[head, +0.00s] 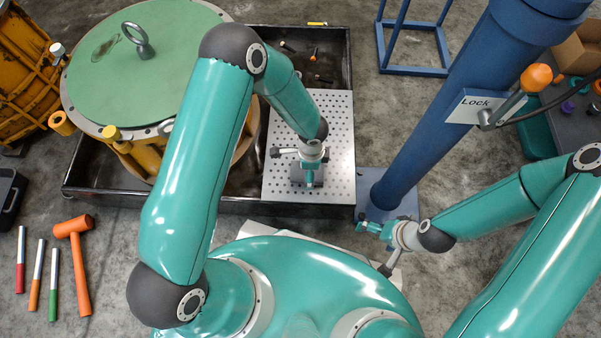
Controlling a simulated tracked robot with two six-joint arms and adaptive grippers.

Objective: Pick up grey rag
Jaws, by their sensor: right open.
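No grey rag can be made out with certainty. A small dark grey patch (318,176) shows on the perforated plate, partly hidden by my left gripper; I cannot tell whether it is cloth. My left gripper (294,170) points down over the plate, close to that patch. Its jaws are too small and covered to read. My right gripper (377,248) is open and empty, low beside the foot of the blue column.
The perforated plate (337,125) lies across a dark tray (335,45). A green-topped housing (150,65) fills the tray's left part. The blue column (440,120) stands right. An orange mallet (78,265) and several coloured-handled tools lie on the floor at left.

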